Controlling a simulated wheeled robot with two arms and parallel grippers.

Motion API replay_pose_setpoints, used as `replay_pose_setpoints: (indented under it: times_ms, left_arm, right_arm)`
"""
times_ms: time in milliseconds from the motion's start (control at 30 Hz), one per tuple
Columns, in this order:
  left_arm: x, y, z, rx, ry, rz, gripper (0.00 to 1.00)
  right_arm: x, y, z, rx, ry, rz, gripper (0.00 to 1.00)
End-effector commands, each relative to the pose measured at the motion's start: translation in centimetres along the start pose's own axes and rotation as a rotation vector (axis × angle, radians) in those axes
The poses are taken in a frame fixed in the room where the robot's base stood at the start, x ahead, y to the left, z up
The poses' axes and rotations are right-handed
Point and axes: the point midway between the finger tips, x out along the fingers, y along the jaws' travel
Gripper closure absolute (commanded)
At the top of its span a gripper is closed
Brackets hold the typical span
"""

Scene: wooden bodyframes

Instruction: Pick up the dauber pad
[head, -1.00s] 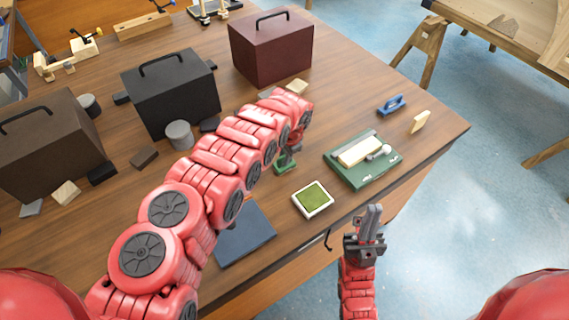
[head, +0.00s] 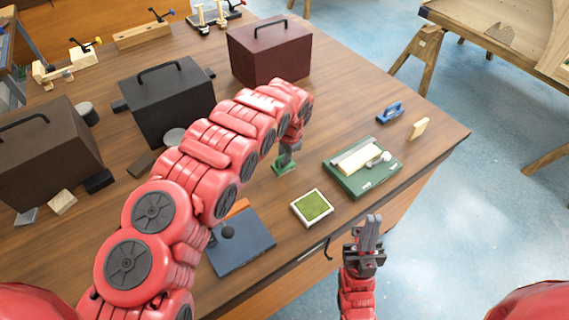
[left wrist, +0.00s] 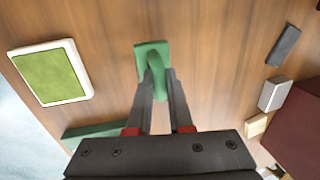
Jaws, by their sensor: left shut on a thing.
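A small green pad with an arched green handle, which I take for the dauber pad, is on the wooden table (head: 279,170). In the left wrist view the green pad (left wrist: 153,47) is at the fingertips, its handle between them. My left gripper (head: 287,156) points down and is shut on that handle, which it partly hides. Whether the pad touches the table is hard to tell. My right gripper (head: 370,225) is in front of the table's edge, empty, its two fingers close together.
A white-framed green ink pad (head: 312,207) and a green board (head: 350,182) with a cream block lie to the right. A blue handled pad (head: 390,112) is farther back. A dark blue slab (head: 240,248) lies in front. Black (head: 170,100) and maroon (head: 270,52) boxes stand behind.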

Motion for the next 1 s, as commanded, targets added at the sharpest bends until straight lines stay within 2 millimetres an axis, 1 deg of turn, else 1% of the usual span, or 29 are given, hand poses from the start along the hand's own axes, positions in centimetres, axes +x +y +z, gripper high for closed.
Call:
replay_pose_setpoints:
  times_ms: [33,133,233,267,300,400,467,567,633,800,1000]
  left_arm:
    - [-0.8,-0.3,-0.1,0.0,0.003,-0.005,1.0]
    - [-2.6,-0.7,-0.1,0.0,0.004,-0.007,1.0]
    - [-4.9,-1.1,0.0,-0.001,0.002,-0.005,1.0]
    - [-5.7,-1.3,0.0,-0.002,0.001,-0.005,1.0]
    - [-7.0,-1.7,0.1,-0.003,0.001,-0.006,1.0]
    - [-8.9,-2.0,0.0,-0.001,0.003,-0.004,1.0]
    - [-9.6,-2.2,0.0,-0.004,0.004,-0.004,1.0]
    - [-11.3,-2.4,0.1,-0.001,0.002,-0.003,1.0]
    - [-11.9,-2.5,-0.2,0.0,0.007,-0.003,1.0]
    - [-13.3,-2.7,-0.1,-0.001,0.005,-0.002,1.0]
    - [-13.9,-2.7,0.0,0.001,0.0,0.0,1.0]
  right_arm:
    - [-0.8,0.0,0.1,0.0,0.0,0.0,1.0]
    - [-1.3,-0.1,0.2,0.0,0.0,0.0,1.0]
    - [-1.7,-0.1,0.3,0.0,0.0,0.0,1.0]
    - [-1.5,-0.1,0.3,0.0,0.0,0.0,1.0]
    - [-0.3,0.0,0.1,0.0,-0.001,0.0,1.0]
    - [0.9,0.1,-0.2,0.0,0.0,0.0,1.0]
    - [0.6,0.0,-0.1,0.0,0.0,0.0,1.0]
    - [0.8,0.0,-0.1,0.0,0.0,0.0,1.0]
    - [0.2,0.0,0.0,0.0,0.0,0.0,1.0]
    - [-0.1,0.0,0.0,0.0,0.0,0.0,1.0]
    - [-0.1,0.0,0.0,0.0,0.0,0.0,1.0]
